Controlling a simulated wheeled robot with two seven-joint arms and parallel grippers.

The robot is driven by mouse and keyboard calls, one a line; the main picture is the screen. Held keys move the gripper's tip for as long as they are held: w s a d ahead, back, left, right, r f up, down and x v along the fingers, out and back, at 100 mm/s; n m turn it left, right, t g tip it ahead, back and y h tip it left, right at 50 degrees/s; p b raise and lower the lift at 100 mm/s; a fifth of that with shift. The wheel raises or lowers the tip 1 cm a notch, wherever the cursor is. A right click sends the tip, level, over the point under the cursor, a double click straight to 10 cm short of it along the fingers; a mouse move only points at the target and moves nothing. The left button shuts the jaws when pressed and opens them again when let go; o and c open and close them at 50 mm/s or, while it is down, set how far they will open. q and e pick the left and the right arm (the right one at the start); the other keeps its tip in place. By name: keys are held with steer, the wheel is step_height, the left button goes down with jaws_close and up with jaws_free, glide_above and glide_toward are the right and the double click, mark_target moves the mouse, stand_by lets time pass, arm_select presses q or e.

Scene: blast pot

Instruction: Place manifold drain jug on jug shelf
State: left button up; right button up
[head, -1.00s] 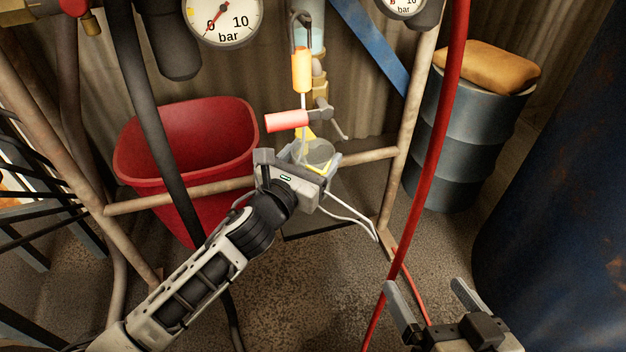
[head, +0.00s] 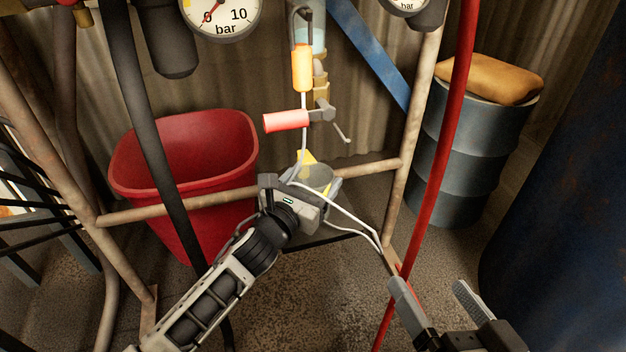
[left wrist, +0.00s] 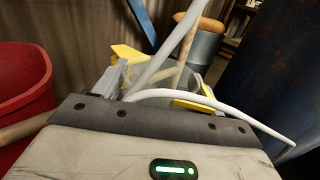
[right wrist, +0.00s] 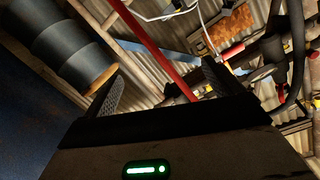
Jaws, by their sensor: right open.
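The drain jug (head: 317,177) is a translucent grey vessel with yellow parts, low under the valve with the red handle. My left gripper (head: 303,184) is shut on it and hides much of it. In the left wrist view, the jug (left wrist: 188,76) shows between the fingers, with a white tube crossing in front. A dark flat plate (head: 325,238), which looks like the jug shelf, shows partly below the gripper. I cannot tell whether the jug touches it. My right gripper (head: 428,287) is open and empty at the lower right, near the red hose.
A red bin (head: 190,150) stands left of the jug. A rusty pipe frame (head: 180,207) crosses behind my left arm. A red hose (head: 437,165) and a black hose (head: 150,130) hang in front. A grey drum (head: 470,150) stands at the right.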

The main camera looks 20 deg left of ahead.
arm_select(q)
steer(key=shift+o, duration=1.1)
arm_select(e)
steer(key=shift+r, duration=0.1)
arm_select(q)
steer(key=shift+r, duration=0.25)
steer(key=p+v, duration=0.2)
steer(key=v, duration=1)
arm_select(e)
steer(key=shift+s+d+f+n+g+h, duration=0.1)
steer(key=shift+d+f+n+g+h, duration=0.25)
steer(key=shift+f, duration=0.2)
arm_select(q)
steer(key=shift+f, duration=0.1)
arm_select(e)
steer(key=shift+a+r, duration=0.1)
steer(key=shift+r, duration=0.05)
